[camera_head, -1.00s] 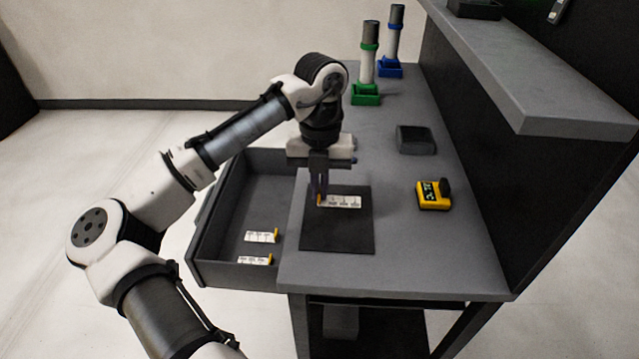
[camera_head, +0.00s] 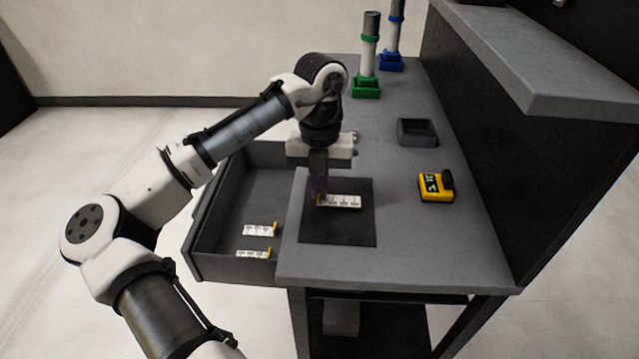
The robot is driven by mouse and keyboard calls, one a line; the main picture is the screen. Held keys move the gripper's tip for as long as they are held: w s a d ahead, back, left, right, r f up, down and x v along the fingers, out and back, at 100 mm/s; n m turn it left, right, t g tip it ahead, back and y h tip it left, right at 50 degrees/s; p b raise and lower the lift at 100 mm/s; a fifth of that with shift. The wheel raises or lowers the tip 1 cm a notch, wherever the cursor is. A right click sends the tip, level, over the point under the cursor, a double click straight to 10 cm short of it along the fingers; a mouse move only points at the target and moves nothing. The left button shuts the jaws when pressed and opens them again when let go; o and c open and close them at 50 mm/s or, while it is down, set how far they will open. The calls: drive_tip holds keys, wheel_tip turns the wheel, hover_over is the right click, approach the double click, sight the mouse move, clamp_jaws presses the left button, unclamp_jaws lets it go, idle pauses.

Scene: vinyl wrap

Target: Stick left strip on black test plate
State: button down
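The black test plate (camera_head: 335,228) lies flat on the grey bench near its front left corner. A white strip (camera_head: 341,202) with dark marks and a yellow tab at its left end lies over the plate; I cannot tell whether it touches the plate. My gripper (camera_head: 319,198) points down at the strip's left end, by the yellow tab. The fingers look close together, but whether they are shut on the tab is too small to tell. Two more white strips with yellow tabs lie in the open drawer, an upper one (camera_head: 259,230) and a lower one (camera_head: 253,254).
The open drawer (camera_head: 200,232) juts out left of the bench. A yellow device (camera_head: 436,187) and a small dark tray (camera_head: 417,132) stand right of the plate. Green (camera_head: 367,87) and blue (camera_head: 391,62) holders with upright cylinders stand at the back. A raised shelf (camera_head: 535,60) overhangs the right side.

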drive_tip(key=shift+f, duration=0.8)
idle(1.7)
drive_tip(key=c, duration=1.6)
unclamp_jaws()
drive_tip(key=r, duration=0.4)
drive_tip(key=w+r, duration=0.1)
drive_tip(key=r, duration=0.4)
drive_tip(key=r+p, duration=0.1)
drive_tip(key=r, duration=0.3)
drive_tip(key=shift+w+r, duration=0.15)
drive_tip(key=shift+r, duration=0.25)
